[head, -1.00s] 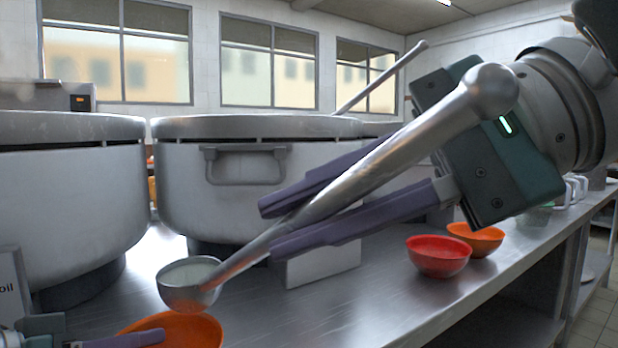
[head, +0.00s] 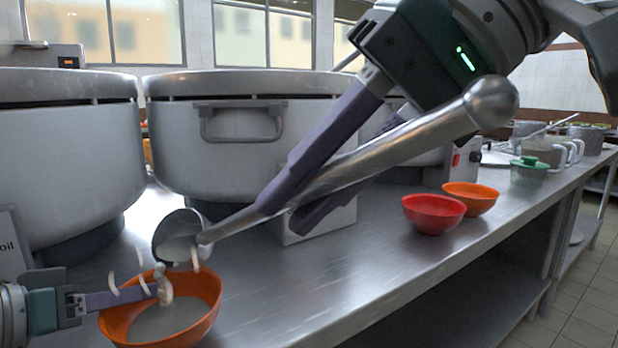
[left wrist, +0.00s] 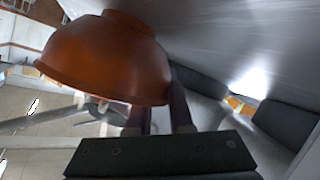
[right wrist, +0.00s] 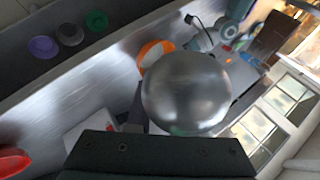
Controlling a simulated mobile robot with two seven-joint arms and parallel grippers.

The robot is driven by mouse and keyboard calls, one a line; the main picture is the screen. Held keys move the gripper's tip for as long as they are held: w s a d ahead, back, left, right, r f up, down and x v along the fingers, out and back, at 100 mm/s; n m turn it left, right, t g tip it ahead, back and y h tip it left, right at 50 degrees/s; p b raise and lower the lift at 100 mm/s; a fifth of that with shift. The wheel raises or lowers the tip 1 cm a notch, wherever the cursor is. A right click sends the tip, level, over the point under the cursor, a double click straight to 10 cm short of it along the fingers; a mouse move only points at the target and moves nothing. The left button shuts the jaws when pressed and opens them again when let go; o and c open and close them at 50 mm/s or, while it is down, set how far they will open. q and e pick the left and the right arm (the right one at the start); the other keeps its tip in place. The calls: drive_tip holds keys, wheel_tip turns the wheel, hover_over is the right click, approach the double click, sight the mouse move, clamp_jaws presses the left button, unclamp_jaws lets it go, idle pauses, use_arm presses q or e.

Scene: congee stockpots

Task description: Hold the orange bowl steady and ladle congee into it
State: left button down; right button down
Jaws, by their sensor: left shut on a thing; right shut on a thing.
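The orange bowl (head: 205,318) is at the bottom left of the head view with pale congee (head: 160,322) in it. My left gripper (head: 150,290) is shut on its rim; the bowl also fills the upper left of the left wrist view (left wrist: 105,55). My right gripper (head: 285,215) is shut on the handle of the metal ladle (head: 400,145). The ladle's cup is tilted above the bowl, and pale congee spills from it toward the bowl.
Two large stockpots, one left (head: 60,165) and one central (head: 240,150), stand behind the bowl. A red bowl (head: 433,214) and another orange bowl (head: 470,197) sit to the right. The steel counter (head: 340,265) is clear between.

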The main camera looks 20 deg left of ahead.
use_arm(q)
drive_tip(key=shift+f, duration=0.15)
use_arm(e)
drive_tip(key=n+t, duration=0.1)
drive_tip(key=n, duration=0.1)
drive_tip(key=n+t+h, duration=0.1)
drive_tip(key=n, duration=0.1)
drive_tip(key=shift+s+a+f+h, duration=0.1)
drive_tip(key=shift+s+a+h, duration=0.1)
drive_tip(key=shift+s+h, duration=0.15)
drive_tip(key=n, duration=0.1)
drive_tip(key=n+t, duration=0.1)
drive_tip(key=shift+s+f+n+t+h, duration=0.1)
drive_tip(key=shift+s+n+t+h, duration=0.2)
drive_tip(key=shift+s+h, duration=0.1)
